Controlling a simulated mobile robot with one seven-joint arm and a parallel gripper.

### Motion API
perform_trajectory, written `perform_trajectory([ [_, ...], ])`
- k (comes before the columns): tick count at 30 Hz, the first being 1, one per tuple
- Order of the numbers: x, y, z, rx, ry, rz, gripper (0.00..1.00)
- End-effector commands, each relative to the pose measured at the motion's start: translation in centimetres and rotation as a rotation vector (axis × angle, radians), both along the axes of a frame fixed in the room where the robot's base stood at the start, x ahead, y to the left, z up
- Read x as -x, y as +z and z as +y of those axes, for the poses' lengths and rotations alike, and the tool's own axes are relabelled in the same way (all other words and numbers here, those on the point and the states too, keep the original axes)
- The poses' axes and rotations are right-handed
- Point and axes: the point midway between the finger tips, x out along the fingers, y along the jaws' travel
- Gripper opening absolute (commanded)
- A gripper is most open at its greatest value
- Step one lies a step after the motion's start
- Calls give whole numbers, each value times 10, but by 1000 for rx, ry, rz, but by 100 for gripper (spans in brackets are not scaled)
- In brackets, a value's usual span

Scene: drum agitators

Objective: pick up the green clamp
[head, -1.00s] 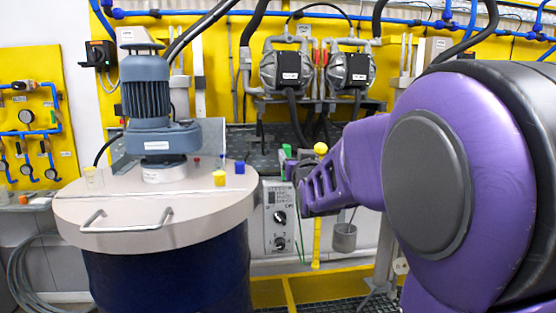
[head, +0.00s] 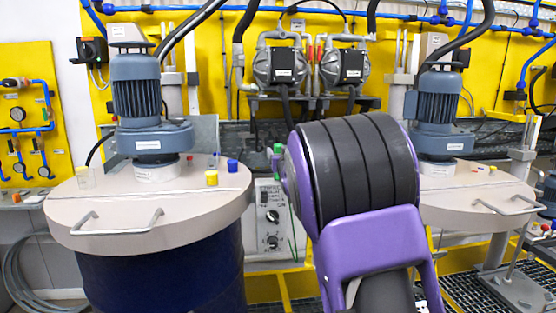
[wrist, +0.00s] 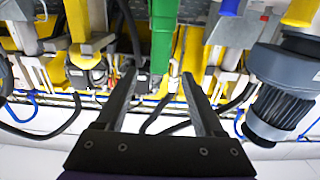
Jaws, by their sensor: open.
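The green clamp (head: 277,149) shows small in the head view, just left of my arm and above the grey control box. In the wrist view a green body, which looks like the clamp (wrist: 163,40), comes down from the top edge. Its narrower lower end lies between the lines of my two fingers. My gripper (wrist: 156,75) is open, with one dark finger on each side and nothing held. I cannot tell how far the clamp is from the fingertips. In the head view my gripper is hidden behind my arm.
Two drums with blue agitator motors stand left (head: 150,210) and right (head: 470,195). Small yellow and blue caps sit on the left lid. A control box (head: 272,215) is between the drums. Pumps (head: 277,65) hang on the yellow wall behind. A blue piece (wrist: 230,7) is near the clamp.

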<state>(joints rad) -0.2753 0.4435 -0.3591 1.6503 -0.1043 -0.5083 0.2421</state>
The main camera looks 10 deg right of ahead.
Motion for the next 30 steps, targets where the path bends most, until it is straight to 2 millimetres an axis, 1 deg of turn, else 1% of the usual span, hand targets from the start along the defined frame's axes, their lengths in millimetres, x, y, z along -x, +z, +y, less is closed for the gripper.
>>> perform_trajectory([
  [7,-15,1,0,0,0,1,70],
  [12,-39,3,-1,2,1,0,70],
  [16,-53,3,-1,1,-1,1,70],
  [20,-58,3,-1,0,0,-1,70],
  [26,-58,2,-1,-1,0,0,70],
  [29,-58,2,-1,-1,0,0,54],
  [30,-58,2,-1,-1,0,0,47],
])
